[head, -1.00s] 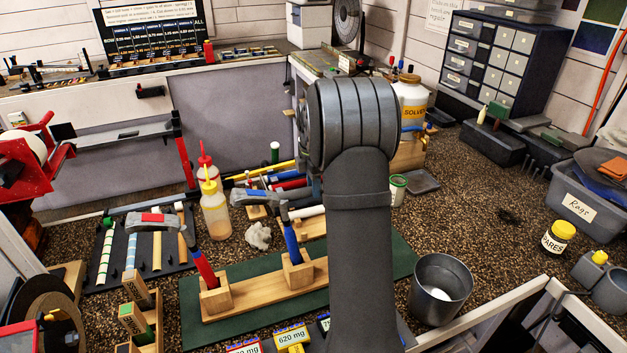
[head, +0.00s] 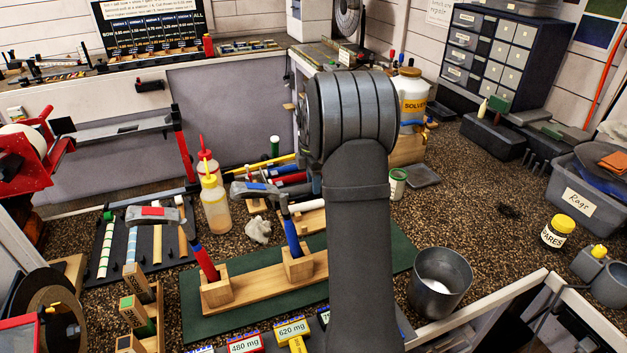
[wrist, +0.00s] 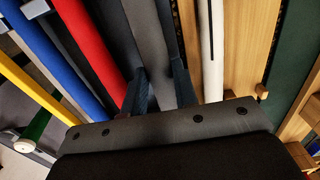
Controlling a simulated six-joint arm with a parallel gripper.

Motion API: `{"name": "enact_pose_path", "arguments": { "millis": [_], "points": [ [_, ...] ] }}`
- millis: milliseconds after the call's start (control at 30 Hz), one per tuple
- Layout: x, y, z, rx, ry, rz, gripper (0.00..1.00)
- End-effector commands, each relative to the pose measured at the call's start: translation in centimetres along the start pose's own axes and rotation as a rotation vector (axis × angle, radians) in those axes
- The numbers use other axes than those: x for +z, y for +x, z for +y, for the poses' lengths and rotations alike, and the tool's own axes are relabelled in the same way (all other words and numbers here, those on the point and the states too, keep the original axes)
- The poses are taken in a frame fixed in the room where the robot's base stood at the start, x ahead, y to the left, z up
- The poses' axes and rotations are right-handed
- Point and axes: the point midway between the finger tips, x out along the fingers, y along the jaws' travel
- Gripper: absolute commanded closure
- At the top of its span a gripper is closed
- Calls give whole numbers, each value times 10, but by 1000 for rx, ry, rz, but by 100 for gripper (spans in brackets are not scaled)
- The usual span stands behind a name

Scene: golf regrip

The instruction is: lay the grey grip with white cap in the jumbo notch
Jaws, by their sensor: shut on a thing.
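My gripper (wrist: 158,88) is shut on a grey grip (wrist: 150,35), which lies lengthwise between the two dark fingers in the wrist view. No white cap shows on the visible part of this grip. The jumbo notch cannot be picked out in either view.
A red grip (wrist: 88,40), a blue grip (wrist: 50,50) and a yellow one (wrist: 30,88) lie left of the held grip. A white shaft (wrist: 212,50) and wood (wrist: 243,45) are to its right.

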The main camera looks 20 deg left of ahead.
Motion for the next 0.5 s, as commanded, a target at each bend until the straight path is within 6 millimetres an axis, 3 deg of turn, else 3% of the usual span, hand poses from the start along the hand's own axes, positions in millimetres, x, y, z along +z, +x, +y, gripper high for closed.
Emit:
{"name": "enact_pose_path", "arguments": {
  "millis": [33, 67, 200, 500],
  "points": [
    [0, 1, 0, 0, 0, 0, 92],
    [0, 1, 0, 0, 0, 0, 71],
    [0, 1, 0, 0, 0, 0, 48],
    [0, -1, 0, 1, 0, 0, 48]
  ]
}}
